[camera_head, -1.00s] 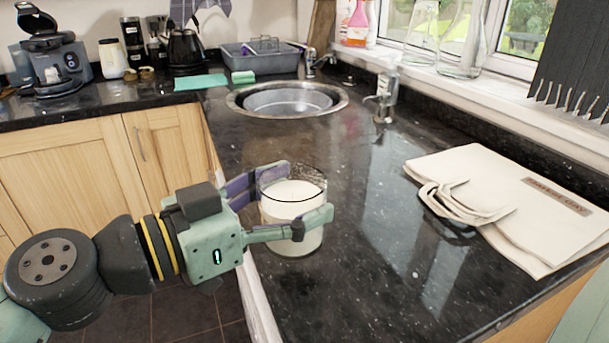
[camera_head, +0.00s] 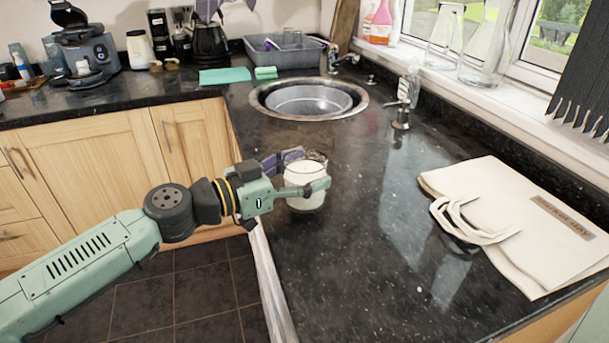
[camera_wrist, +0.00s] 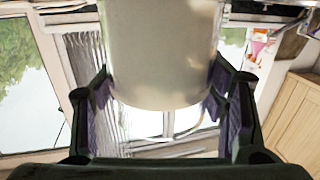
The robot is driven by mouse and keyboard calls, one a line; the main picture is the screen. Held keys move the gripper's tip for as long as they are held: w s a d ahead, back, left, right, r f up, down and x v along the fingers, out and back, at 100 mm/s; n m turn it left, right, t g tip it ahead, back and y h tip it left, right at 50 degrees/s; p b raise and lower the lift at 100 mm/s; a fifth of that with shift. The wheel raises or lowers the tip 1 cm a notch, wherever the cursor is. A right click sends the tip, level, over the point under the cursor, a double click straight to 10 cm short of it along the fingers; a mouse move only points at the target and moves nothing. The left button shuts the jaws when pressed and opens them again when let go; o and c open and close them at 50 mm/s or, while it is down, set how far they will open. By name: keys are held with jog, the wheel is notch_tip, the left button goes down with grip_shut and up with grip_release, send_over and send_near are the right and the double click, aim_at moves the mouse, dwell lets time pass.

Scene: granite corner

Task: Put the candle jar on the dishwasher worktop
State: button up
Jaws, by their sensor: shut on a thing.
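The candle jar (camera_head: 305,196) is a clear glass with white wax, upright in the head view. My gripper (camera_head: 309,168) is shut on it, with one finger on its near side and one on its far side. The jar is over the black speckled granite worktop (camera_head: 345,250), near its left edge. I cannot tell whether its base touches the stone. In the wrist view the pale jar (camera_wrist: 165,55) fills the upper middle between my fingers. Which stretch of worktop is the dishwasher's is not clear.
A round sink (camera_head: 308,100) with a tap (camera_head: 403,105) lies behind the jar. A cream cloth bag (camera_head: 515,220) lies at right. A coffee machine (camera_head: 88,50), kettle (camera_head: 210,45), teal cloth (camera_head: 224,76) and grey dish tub (camera_head: 285,52) stand along the back. The granite in front is clear.

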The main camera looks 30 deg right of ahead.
jog(key=shift+f, duration=1)
jog(key=shift+f, duration=0.3)
jog(key=o, duration=1.5)
jog(key=shift+r, duration=0.1)
